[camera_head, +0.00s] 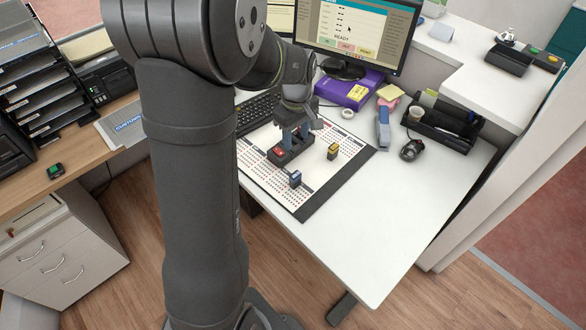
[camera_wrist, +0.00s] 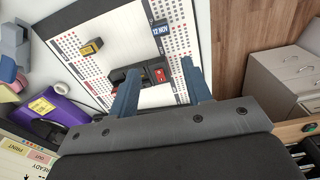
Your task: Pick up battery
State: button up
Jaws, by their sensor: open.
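My gripper (camera_head: 294,137) is open, fingers pointing down over a black holder (camera_head: 296,150) on the desk mat. In the wrist view, the fingers of my gripper (camera_wrist: 159,72) stand on either side of the holder (camera_wrist: 121,73), with nothing clearly gripped. A yellow-and-black block (camera_head: 333,151) and a blue-and-black block (camera_head: 295,179), marked "12 NOV" in the wrist view, stand apart on the mat. I cannot tell for sure which block is the battery.
The white mat (camera_head: 262,179) with red markings lies on the white desk (camera_head: 385,235). A keyboard (camera_head: 257,113), monitor (camera_head: 352,35) and purple box (camera_head: 350,88) are behind. A stapler (camera_head: 383,133), mouse (camera_head: 412,150) and black organizer (camera_head: 440,128) stand right. The front desk is clear.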

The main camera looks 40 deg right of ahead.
jog(key=n+h, duration=0.4)
jog(key=n, duration=1.4)
send_near(295, 174)
jog(key=x, duration=0.7)
jog(key=shift+s, duration=0.35)
jog(key=shift+w+x, duration=0.2)
jog(key=shift+x, duration=1.1)
jog(key=shift+w+x, duration=0.15)
jog(key=shift+x, duration=1.15)
grip_shut()
